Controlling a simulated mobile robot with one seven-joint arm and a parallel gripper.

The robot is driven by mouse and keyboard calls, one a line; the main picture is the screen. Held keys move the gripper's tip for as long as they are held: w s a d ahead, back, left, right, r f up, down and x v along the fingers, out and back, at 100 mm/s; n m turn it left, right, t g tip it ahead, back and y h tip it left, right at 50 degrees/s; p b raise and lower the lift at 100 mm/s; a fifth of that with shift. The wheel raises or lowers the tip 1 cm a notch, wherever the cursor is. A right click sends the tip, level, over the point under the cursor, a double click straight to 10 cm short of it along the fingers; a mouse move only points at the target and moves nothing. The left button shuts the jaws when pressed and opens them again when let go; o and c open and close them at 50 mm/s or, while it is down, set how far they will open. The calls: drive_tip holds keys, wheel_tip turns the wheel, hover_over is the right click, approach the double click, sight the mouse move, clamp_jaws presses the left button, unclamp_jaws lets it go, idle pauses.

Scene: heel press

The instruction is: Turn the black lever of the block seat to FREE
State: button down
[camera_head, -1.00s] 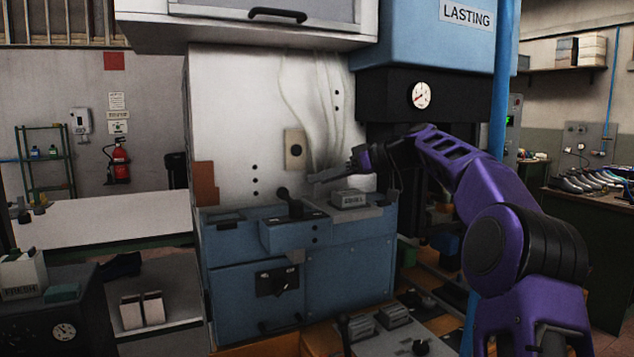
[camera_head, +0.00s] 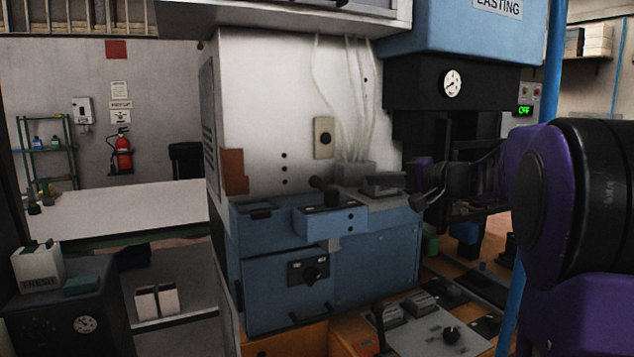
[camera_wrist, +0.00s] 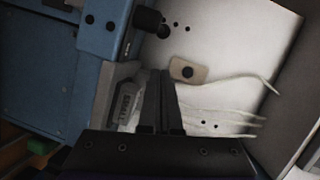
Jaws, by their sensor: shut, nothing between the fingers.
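A black lever with a round knob (camera_head: 318,184) stands up from a slot on top of the blue cabinet. In the wrist view a black knob (camera_wrist: 148,19) shows at the upper middle, beside the blue housing (camera_wrist: 102,25). A grey labelled block (camera_head: 383,184) sits on the cabinet top right of the lever; its lettering is unreadable. It also shows in the wrist view (camera_wrist: 127,105), left of the fingers. My gripper (camera_head: 418,203) is at the cabinet's right edge, right of the block and apart from the lever. Its fingers (camera_wrist: 160,75) are together and empty.
Another black lever (camera_head: 380,325) stands on the lower right panel beside grey blocks. The black press head with a gauge (camera_head: 452,83) overhangs behind my arm. A blue post (camera_head: 540,220) stands at right. White tubes run up the back panel.

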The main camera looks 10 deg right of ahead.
sight(322, 189)
drive_tip(key=shift+m+t+h, duration=0.3)
drive_tip(key=shift+m, duration=0.4)
drive_tip(key=x, duration=0.4)
drive_tip(key=p+x, duration=0.1)
drive_tip(key=x, duration=0.3)
drive_tip(key=shift+w+d, duration=0.15)
drive_tip(key=shift+w, duration=0.15)
drive_tip(key=a, duration=0.2)
drive_tip(key=w+a, duration=0.1)
drive_tip(key=shift+a+f, duration=0.15)
drive_tip(key=shift+f, duration=0.25)
drive_tip(key=shift+w+a+f, duration=0.15)
drive_tip(key=shift+a, duration=0.25)
